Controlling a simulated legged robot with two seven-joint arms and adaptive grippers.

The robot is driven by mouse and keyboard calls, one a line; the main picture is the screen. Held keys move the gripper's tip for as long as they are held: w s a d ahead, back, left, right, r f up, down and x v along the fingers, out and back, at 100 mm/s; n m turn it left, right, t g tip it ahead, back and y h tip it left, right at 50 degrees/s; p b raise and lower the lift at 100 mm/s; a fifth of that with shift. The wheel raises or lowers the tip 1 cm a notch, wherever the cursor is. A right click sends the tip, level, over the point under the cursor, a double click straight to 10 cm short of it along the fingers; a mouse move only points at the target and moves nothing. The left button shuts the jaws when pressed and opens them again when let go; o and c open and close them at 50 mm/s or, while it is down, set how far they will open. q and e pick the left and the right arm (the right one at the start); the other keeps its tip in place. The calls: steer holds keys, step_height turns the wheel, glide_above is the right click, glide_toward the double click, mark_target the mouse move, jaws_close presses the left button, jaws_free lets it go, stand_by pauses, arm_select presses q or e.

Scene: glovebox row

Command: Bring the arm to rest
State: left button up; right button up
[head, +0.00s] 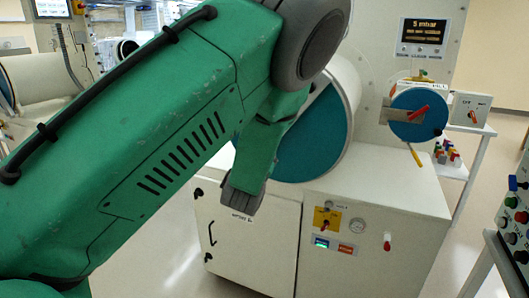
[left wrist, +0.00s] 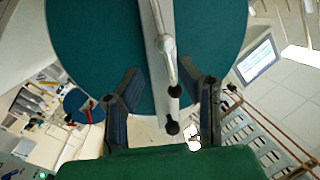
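My left arm, green and large, crosses the head view from the left. A dark finger of my left gripper (head: 245,188) shows below its wrist, in front of the glovebox cabinet (head: 255,235). In the left wrist view the two fingers of the left gripper (left wrist: 169,78) stand wide apart with nothing clamped between them. Beyond them is a round teal door (left wrist: 95,35) with a pale bar and metal handle (left wrist: 167,48). The same teal door (head: 315,140) is partly hidden by my arm in the head view. I cannot tell the handle's distance from the fingers. My right gripper is not in view.
A smaller round blue door (head: 405,125) with a red handle sits right of the large port. A pressure display (head: 422,38) is above it. A button panel (head: 515,225) stands at the right edge. Floor is clear between.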

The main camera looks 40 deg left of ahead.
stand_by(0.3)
arm_select(q)
steer(key=s+d+f+g+h+b, duration=0.1)
steer(key=s+d+f+g+h, duration=0.15)
steer(key=s+f, duration=0.65)
steer(key=s+d+f+g+h+b, duration=0.2)
steer(key=s+d+f+g, duration=0.15)
steer(key=f, duration=1.25)
steer(key=s+d+f+g+h, duration=0.1)
steer(key=s+d+f+g, duration=0.2)
steer(key=s, duration=0.5)
steer(key=s+d+f+g+h+b, duration=0.1)
steer(key=s+d+f+g, duration=0.2)
steer(key=s+d+f, duration=0.2)
steer(key=s+d+f+g+h+b, duration=0.1)
steer(key=s+d+f+g+h, duration=0.1)
steer(key=s+f, duration=0.5)
steer(key=s+d+g, duration=0.1)
steer(key=s+d, duration=0.1)
steer(key=s, duration=0.2)
steer(key=shift+s, duration=0.25)
steer(key=shift+w+f, duration=0.1)
steer(key=shift+w, duration=0.05)
